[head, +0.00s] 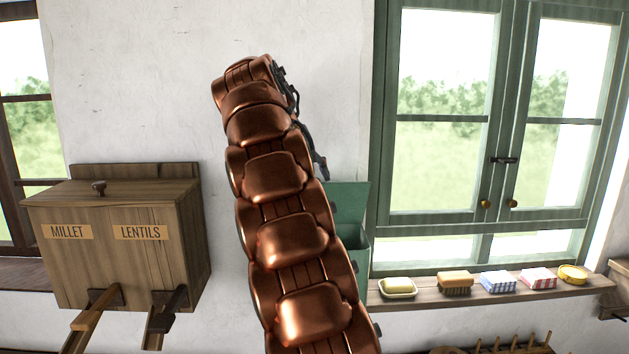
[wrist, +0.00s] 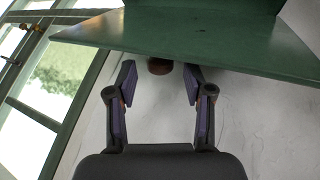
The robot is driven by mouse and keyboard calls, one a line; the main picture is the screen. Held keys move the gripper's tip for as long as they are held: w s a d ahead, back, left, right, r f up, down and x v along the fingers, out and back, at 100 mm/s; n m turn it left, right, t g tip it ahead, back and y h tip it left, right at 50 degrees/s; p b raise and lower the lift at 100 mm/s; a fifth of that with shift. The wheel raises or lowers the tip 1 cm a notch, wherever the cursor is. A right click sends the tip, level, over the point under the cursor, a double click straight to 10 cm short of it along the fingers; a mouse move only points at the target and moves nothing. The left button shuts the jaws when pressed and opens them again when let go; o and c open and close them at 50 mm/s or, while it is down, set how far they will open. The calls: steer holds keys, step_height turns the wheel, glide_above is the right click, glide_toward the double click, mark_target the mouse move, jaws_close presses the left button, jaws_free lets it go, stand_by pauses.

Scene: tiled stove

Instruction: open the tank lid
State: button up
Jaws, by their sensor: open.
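The green tank (head: 361,262) stands against the wall, mostly hidden behind my copper arm. A green panel (head: 351,200), which looks like its lid, stands tilted up above the tank, with a dark gap below it. In the wrist view a green panel (wrist: 190,42) crosses the top. A reddish-brown knob (wrist: 160,66) shows partly behind the panel's edge, between and beyond my fingertips. My gripper (wrist: 160,75) is open, with nothing held between its fingers. In the head view my gripper (head: 318,165) is mostly hidden by the arm, close to the panel's upper left.
A wooden bin (head: 110,265) labelled MILLET and LENTILS hangs at left. The wall above the tank is bare.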

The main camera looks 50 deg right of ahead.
steer(key=shift+v, duration=1.35)
steer(key=a, duration=1.2)
steer(key=shift+s, duration=0.35)
